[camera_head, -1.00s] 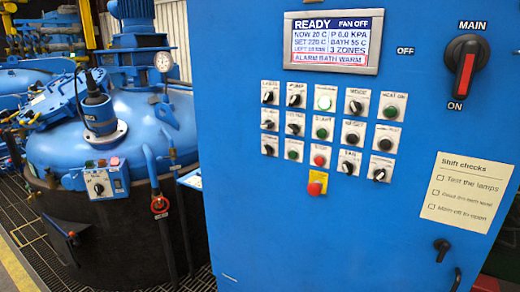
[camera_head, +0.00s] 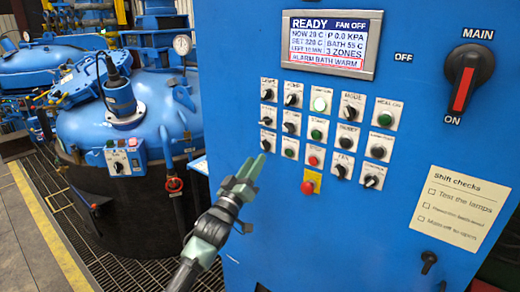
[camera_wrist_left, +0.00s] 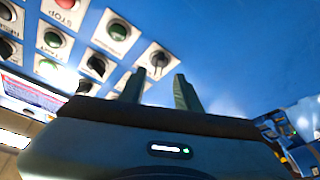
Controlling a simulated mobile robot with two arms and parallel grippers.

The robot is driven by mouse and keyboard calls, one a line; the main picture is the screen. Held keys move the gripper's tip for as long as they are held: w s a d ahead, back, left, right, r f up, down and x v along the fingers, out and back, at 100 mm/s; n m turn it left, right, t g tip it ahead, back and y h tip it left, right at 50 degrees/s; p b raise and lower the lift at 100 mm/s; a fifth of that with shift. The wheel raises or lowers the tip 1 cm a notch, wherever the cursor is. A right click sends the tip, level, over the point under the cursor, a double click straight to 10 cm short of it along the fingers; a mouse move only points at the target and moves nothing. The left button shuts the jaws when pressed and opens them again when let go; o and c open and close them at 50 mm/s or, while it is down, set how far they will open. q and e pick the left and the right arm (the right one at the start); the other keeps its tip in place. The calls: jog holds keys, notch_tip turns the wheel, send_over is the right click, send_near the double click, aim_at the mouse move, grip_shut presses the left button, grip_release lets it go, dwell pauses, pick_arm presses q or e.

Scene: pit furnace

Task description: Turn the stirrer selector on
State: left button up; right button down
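The blue control panel (camera_head: 430,140) carries rows of small switches with white label plates. Most labels are too blurred to read, so I cannot tell for sure which is the stirrer selector. My left gripper (camera_head: 254,161) is in front of the panel, just below the bottom-left black selector (camera_head: 266,145), apart from it and empty. In the left wrist view, its two fingers (camera_wrist_left: 158,86) stand open, with that selector (camera_wrist_left: 157,60) just beyond their tips. Its exact knob setting is hard to read. My right gripper is not in view.
A red push button on yellow (camera_head: 307,187) sits below the switches. A green button (camera_head: 290,153) neighbours the bottom-left selector. The large MAIN switch (camera_head: 468,78) is at the upper right. A blue-topped vessel (camera_head: 110,120) stands left, above grating.

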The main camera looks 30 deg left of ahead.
aim_at(264, 150)
pick_arm(q)
jog(key=p+x, duration=0.1)
jog(key=x, duration=0.3)
jog(key=shift+w, duration=0.25)
jog(key=shift+w+r, duration=0.1)
jog(key=shift+w, duration=0.3)
grip_shut()
